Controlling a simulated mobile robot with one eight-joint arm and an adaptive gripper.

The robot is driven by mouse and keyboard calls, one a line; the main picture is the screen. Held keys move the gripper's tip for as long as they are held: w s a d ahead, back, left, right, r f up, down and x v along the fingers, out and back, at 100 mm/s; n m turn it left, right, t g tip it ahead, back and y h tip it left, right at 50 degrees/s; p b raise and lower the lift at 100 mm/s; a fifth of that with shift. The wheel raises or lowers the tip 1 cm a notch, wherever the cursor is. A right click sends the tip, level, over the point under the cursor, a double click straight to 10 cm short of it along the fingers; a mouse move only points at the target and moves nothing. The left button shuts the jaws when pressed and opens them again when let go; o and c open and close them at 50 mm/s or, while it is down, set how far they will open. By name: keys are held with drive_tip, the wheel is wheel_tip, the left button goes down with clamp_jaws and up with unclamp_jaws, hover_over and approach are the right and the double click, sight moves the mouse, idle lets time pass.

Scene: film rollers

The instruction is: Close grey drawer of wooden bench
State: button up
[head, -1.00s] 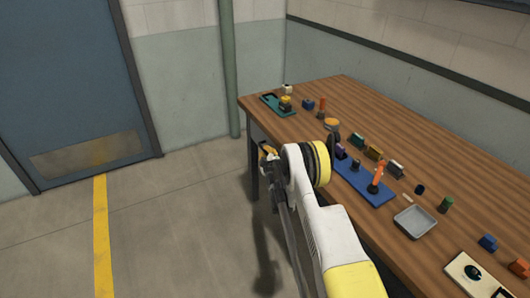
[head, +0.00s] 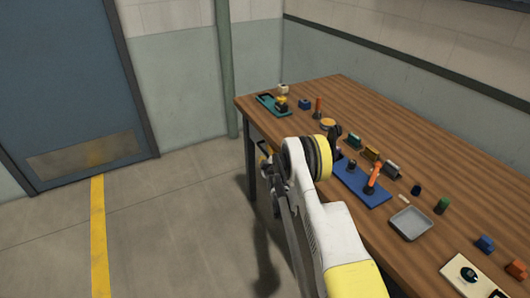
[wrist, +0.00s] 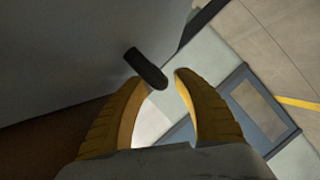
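The wooden bench (head: 420,150) fills the right of the head view. My gripper (head: 264,160) is low beside the bench's near left edge, partly hidden behind my arm. In the wrist view, my gripper (wrist: 160,80) has its two yellow fingers apart with nothing held between them. A dark rounded handle (wrist: 146,69) is just beyond the fingertips, close to the left one. A large plain grey surface (wrist: 75,55), which looks like the grey drawer's front, lies behind the handle. The drawer is not visible in the head view, so how far it is out cannot be told.
The bench top holds a blue tray (head: 350,186) with an orange-handled tool, a grey tray (head: 410,223), a teal tray (head: 270,106) and several small blocks. A bench leg (head: 251,168) stands near my gripper. The floor (head: 170,235) to the left is clear.

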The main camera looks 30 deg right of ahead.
drive_tip(key=v, duration=0.4)
drive_tip(key=shift+s+a+r, duration=0.15)
drive_tip(key=shift+s, duration=0.25)
